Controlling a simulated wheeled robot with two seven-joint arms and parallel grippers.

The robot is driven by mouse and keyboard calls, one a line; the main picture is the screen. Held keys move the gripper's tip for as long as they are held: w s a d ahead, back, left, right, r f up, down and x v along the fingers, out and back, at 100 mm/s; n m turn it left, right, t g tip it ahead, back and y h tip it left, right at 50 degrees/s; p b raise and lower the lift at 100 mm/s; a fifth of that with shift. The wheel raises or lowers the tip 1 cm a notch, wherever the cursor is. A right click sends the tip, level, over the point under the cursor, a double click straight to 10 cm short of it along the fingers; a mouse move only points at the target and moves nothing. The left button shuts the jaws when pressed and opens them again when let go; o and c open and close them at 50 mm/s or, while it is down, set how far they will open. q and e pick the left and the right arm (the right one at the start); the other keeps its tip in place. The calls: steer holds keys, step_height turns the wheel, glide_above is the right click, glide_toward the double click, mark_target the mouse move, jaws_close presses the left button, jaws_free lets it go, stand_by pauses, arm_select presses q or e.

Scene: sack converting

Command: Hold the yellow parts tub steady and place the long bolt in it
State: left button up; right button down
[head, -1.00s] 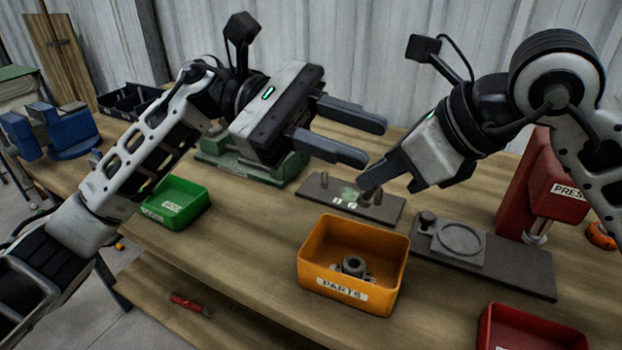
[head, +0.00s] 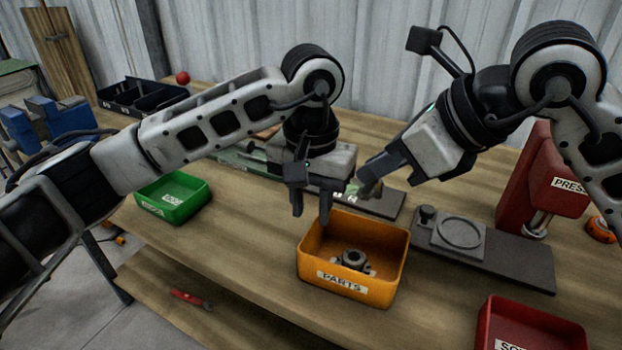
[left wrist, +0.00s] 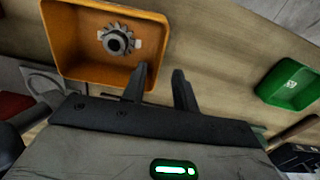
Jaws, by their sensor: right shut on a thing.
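The yellow parts tub (head: 345,282), orange-yellow with a PARTS label, stands on the bench and holds a grey toothed part (head: 352,260). It also shows in the left wrist view (left wrist: 70,55). My left gripper (head: 311,213) is open, pointing down at the tub's rear left wall; in the left wrist view (left wrist: 160,78) one finger overlaps the tub's edge and the other is outside. Contact cannot be told. My right gripper (head: 366,180) is shut behind the tub over the dark fixture plate. The grey long bolt (head: 369,188) in it is mostly hidden.
A dark fixture plate (head: 385,205) lies behind the tub. A grey plate with a round seat and the red press (head: 545,190) stand right. A red bin (head: 525,330) is front right, a green bin (head: 173,198) left. Bench between green bin and tub is clear.

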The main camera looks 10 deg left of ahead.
mark_target(311, 227)
arm_select(q)
step_height(311, 227, down, 7)
steer(key=shift+r, duration=0.2)
jaws_close()
